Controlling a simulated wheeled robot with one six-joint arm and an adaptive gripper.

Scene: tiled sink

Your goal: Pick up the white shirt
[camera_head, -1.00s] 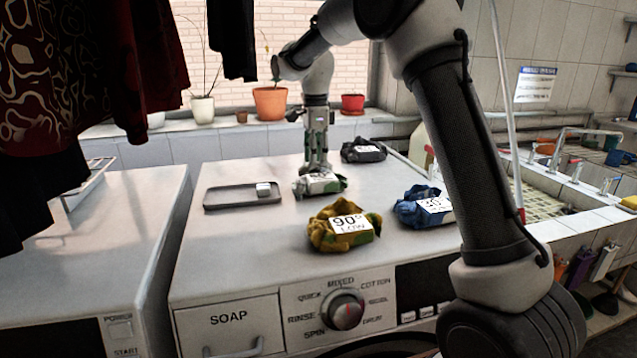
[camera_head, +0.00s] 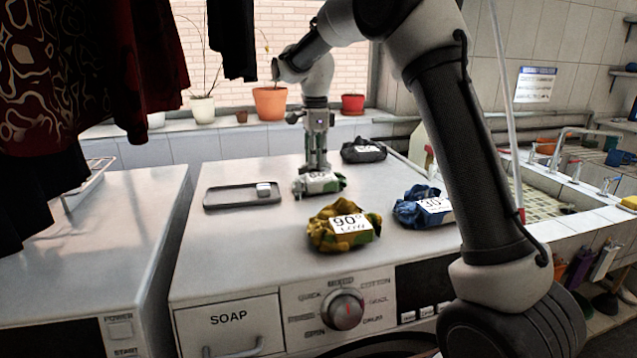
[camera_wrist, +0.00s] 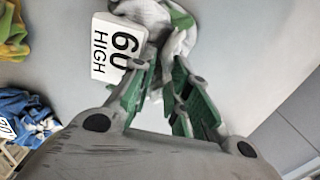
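The white shirt (camera_head: 319,184) is a small crumpled bundle of white-grey and green cloth on top of the washing machine. It also shows in the wrist view (camera_wrist: 172,22), beside its white tag reading "60 HIGH". My gripper (camera_head: 315,168) points straight down at the bundle. In the wrist view, its green-padded fingers (camera_wrist: 166,70) are drawn close together, with white cloth between the tips. The bundle appears to rest on the machine top; the fingers hide part of it.
A yellow bundle (camera_head: 340,227), a blue bundle (camera_head: 424,206) and a dark bundle (camera_head: 363,151) lie around it. A grey tray (camera_head: 228,197) with a small block is at left. Flower pots (camera_head: 270,103) line the sill behind. Dark clothes (camera_head: 60,90) hang at upper left.

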